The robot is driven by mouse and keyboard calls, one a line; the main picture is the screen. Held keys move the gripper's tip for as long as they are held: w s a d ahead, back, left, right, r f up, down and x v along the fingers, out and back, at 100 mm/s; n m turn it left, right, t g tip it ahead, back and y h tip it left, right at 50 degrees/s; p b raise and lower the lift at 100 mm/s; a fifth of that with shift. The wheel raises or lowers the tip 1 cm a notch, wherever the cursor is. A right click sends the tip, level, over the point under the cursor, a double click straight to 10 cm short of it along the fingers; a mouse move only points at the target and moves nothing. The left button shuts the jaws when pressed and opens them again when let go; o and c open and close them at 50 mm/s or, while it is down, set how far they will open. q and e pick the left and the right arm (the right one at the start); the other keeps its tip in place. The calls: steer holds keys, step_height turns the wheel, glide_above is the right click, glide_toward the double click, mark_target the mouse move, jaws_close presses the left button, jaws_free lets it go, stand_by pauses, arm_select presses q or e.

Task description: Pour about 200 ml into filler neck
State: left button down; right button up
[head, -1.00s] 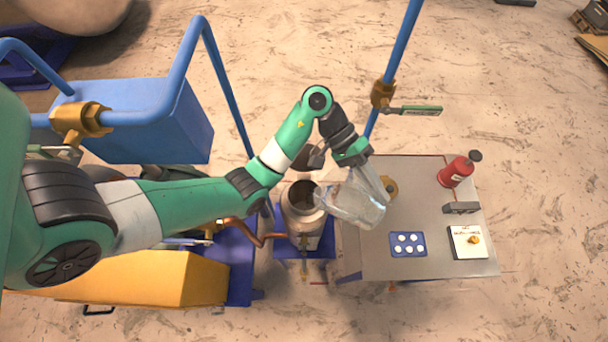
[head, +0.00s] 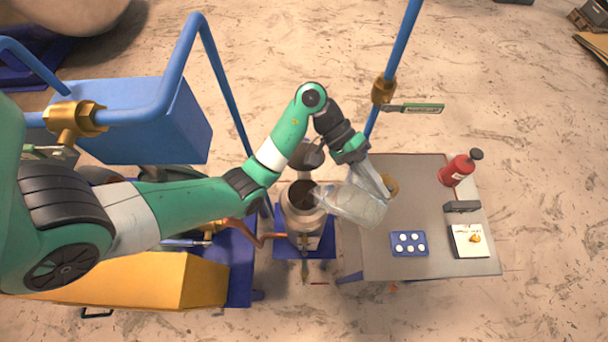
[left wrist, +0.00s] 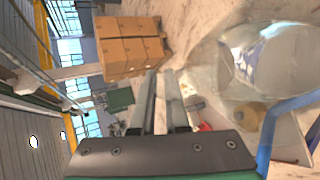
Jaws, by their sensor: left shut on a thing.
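A clear jug (head: 353,204) is tipped well over, with its mouth end to the left at the rim of the filler neck (head: 303,196). The neck is a round, open metal collar with a dark inside. My left gripper (head: 378,184) is shut on the jug and holds it above the gap between neck and bench. In the left wrist view the jug (left wrist: 268,62) shows as a clear shape beside the fingers. I cannot make out a liquid level or a stream. My right gripper is not in view.
A grey bench (head: 430,262) stands right of the neck, with a red canister (head: 457,170), a blue tray of white discs (head: 408,243) and a white note block (head: 467,241). A blue pipe (head: 401,45) with a brass valve (head: 383,91) rises behind. A blue tank (head: 150,125) stands left.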

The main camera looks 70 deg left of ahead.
arm_select(q)
steer(key=shift+s+a+r+t+h+b, duration=0.4)
steer(key=shift+r+b, duration=0.3)
steer(key=shift+b, duration=0.4)
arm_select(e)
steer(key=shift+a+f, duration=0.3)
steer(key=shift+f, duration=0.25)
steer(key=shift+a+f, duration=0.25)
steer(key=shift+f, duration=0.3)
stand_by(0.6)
